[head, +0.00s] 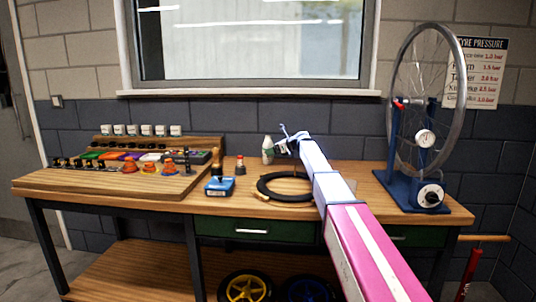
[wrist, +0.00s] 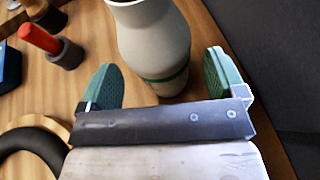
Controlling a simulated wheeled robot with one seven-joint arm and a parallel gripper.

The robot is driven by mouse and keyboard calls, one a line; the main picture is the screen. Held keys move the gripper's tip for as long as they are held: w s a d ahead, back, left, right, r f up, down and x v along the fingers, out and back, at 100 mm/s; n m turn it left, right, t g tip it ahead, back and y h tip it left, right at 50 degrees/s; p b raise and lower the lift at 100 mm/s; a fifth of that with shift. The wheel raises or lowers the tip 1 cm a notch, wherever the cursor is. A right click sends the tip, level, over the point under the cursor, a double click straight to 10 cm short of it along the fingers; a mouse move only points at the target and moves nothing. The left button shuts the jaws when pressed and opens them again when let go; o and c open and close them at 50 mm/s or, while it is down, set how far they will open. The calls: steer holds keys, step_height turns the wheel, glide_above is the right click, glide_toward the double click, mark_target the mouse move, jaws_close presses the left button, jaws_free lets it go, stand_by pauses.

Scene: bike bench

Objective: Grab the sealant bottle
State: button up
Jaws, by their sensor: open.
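The sealant bottle (wrist: 152,45) is pale grey-white with a green band near its base. In the wrist view it stands on the wooden bench, between and just beyond the two green finger pads of my gripper (wrist: 162,80). The fingers are open, one on each side, with gaps showing between pads and bottle. In the head view the bottle (head: 267,150) is a small white shape near the back of the bench, just left of my gripper (head: 287,141). My gripper and arm hide part of it there.
A black coiled tyre (head: 262,190) lies in front of the bottle. Left of it are a red-topped tool (head: 240,165) and a blue box (head: 219,187). A wheel truing stand (head: 415,190) stands at right. The wall is close behind the bench (head: 330,170).

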steer(key=x, duration=0.3)
steer(key=shift+d, duration=0.1)
steer(key=c, duration=1.1)
steer(key=shift+r, duration=0.3)
